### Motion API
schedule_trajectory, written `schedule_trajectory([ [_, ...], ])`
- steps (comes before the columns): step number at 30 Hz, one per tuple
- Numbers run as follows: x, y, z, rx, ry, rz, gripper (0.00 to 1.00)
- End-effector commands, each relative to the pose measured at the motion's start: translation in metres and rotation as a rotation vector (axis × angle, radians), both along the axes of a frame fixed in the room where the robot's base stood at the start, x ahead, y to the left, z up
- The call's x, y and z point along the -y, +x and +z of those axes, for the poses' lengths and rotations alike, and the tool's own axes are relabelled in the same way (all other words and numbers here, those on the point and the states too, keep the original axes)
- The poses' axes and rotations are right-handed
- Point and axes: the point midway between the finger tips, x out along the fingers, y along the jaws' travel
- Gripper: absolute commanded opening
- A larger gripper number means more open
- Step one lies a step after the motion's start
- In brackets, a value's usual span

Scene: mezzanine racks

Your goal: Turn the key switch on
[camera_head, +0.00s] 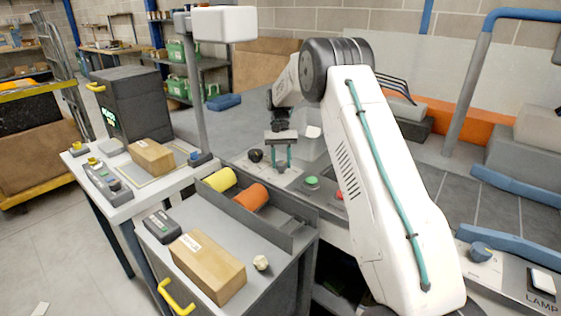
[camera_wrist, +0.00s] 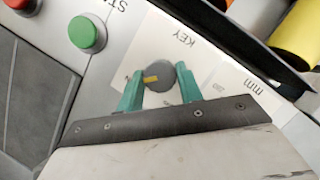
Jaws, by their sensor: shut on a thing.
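The key switch (camera_wrist: 161,79) is a round grey knob with a yellow mark, on a pale panel plate lettered KEY. In the wrist view the yellow mark points left, toward small lettering that I cannot read. My gripper (camera_wrist: 158,86) has its two teal fingers on either side of the knob, shut on it. In the head view my gripper (camera_head: 281,160) points down at the panel, and the fingers and dark palm partly cover the knob.
A green button (camera_wrist: 87,34) and a red button (camera_wrist: 22,4) sit along the same panel. A black knob (camera_head: 255,155) is to the left in the head view. Yellow (camera_head: 219,179) and orange (camera_head: 250,197) cylinders lie in a grey tray close in front.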

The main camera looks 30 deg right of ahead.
Motion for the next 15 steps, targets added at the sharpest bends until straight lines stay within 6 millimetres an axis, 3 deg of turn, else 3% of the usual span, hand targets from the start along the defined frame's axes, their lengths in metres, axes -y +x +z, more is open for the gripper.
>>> schedule_trajectory([
  [7,0.0004,-0.0028,-0.0024,-0.010,0.001,0.000,0.13],
  [8,0.0004,-0.0028,-0.0024,-0.010,0.001,0.000,0.39],
  [10,0.0004,-0.0026,-0.0023,-0.009,0.002,0.000,0.57],
  [15,-0.0006,-0.0013,-0.0014,-0.005,0.001,0.002,0.57],
])
